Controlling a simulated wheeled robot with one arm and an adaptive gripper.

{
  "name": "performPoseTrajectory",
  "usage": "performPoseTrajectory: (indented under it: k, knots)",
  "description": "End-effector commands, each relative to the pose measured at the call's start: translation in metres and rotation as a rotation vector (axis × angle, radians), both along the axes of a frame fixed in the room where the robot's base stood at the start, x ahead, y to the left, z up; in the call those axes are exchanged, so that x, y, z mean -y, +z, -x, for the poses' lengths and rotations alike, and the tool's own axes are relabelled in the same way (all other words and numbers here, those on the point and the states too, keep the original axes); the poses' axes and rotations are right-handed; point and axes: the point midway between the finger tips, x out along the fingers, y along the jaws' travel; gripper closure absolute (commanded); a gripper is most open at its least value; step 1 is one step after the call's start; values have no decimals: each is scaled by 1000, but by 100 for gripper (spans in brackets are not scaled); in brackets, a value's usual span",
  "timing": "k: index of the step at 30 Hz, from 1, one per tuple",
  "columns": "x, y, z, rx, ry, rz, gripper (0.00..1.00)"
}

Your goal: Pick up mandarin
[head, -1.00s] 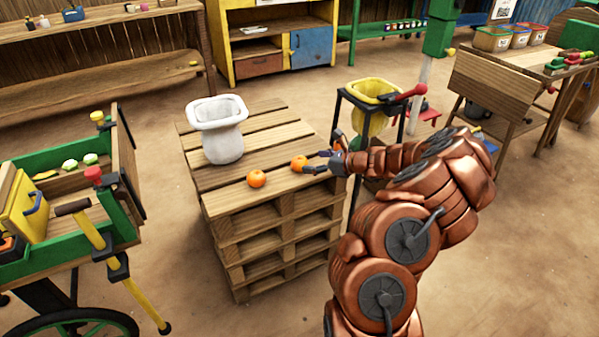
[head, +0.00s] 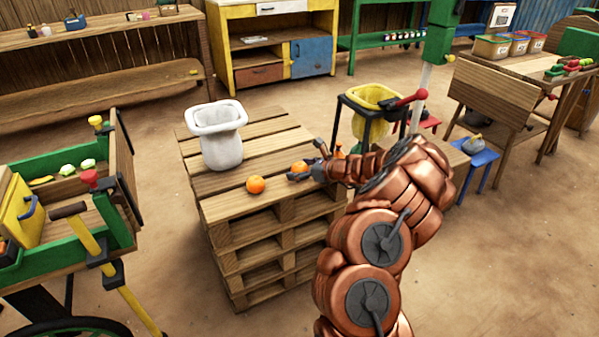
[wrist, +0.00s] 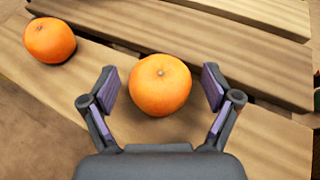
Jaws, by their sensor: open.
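Two orange mandarins rest on top of the wooden pallet stack (head: 225,206). The right mandarin (head: 299,167) is partly hidden by my gripper (head: 306,171) in the head view. In the wrist view this mandarin (wrist: 160,85) sits centred between the two spread fingers of my gripper (wrist: 159,88), with a gap on each side. The left mandarin (head: 256,185) lies apart, nearer the front left of the pallet top; it also shows at the upper left of the wrist view (wrist: 50,40). My gripper is open and holds nothing.
A white sack (head: 219,140) stands open on the pallet, behind the left mandarin. A yellow bin in a black frame (head: 372,98) stands just right of the pallets. A green and yellow cart (head: 118,225) is at left. Bare ground lies in front of the pallets.

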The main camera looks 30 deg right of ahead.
Motion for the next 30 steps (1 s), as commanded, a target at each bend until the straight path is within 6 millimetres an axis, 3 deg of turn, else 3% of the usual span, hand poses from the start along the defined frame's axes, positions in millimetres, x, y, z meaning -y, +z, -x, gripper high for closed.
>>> performPoseTrajectory:
  k: [4,23,30]
  knots:
    - [0,0,0,0,0,0,12]
    - [0,0,0,0,1,0,78]
    - [0,1,0,1,1,-1,79]
